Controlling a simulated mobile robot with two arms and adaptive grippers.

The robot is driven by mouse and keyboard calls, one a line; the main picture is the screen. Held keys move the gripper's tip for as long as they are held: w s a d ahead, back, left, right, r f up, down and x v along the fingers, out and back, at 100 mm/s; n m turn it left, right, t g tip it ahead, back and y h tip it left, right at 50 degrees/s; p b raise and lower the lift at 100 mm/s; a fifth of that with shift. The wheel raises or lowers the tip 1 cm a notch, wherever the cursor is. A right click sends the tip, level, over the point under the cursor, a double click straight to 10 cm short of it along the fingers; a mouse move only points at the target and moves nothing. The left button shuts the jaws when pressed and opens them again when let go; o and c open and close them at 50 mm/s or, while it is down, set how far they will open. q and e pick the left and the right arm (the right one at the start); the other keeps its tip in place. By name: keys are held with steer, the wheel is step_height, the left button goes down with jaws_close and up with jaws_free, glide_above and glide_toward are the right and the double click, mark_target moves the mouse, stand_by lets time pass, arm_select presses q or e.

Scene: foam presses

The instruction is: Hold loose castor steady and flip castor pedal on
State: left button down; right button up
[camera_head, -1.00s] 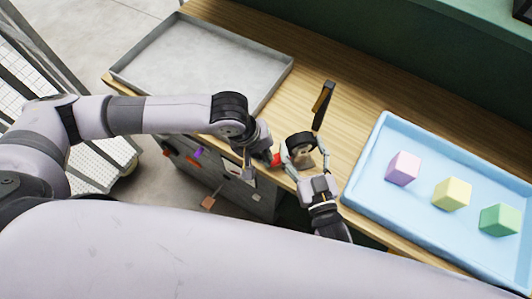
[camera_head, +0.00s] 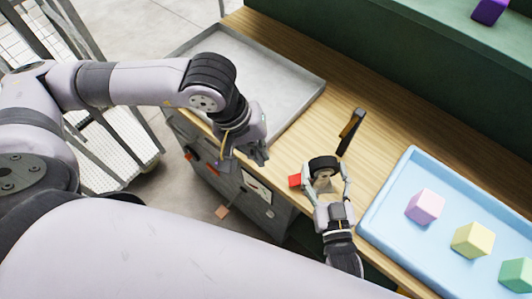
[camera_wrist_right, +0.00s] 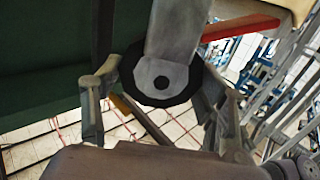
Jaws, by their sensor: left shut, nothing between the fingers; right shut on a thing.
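The castor (camera_head: 323,164) has a dark wheel and a grey bracket, and sits at the front edge of the wooden bench. Its red pedal (camera_head: 295,181) sticks out to the left. My right gripper (camera_head: 325,179) is shut on the castor, with a finger on either side of it. In the right wrist view, the castor wheel (camera_wrist_right: 189,88) stands between the fingers and the red pedal (camera_wrist_right: 240,27) shows above right. My left gripper (camera_head: 259,157) is shut and empty, left of the castor and apart from the pedal. I cannot tell the pedal's position for sure.
A grey metal tray (camera_head: 298,100) lies on the bench at the back left. A blue tray (camera_head: 399,182) with pink, yellow and green blocks is at the right. A cabinet (camera_head: 262,205) is below the bench edge.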

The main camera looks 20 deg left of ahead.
steer(key=o, duration=1.7)
steer(key=shift+c, duration=0.2)
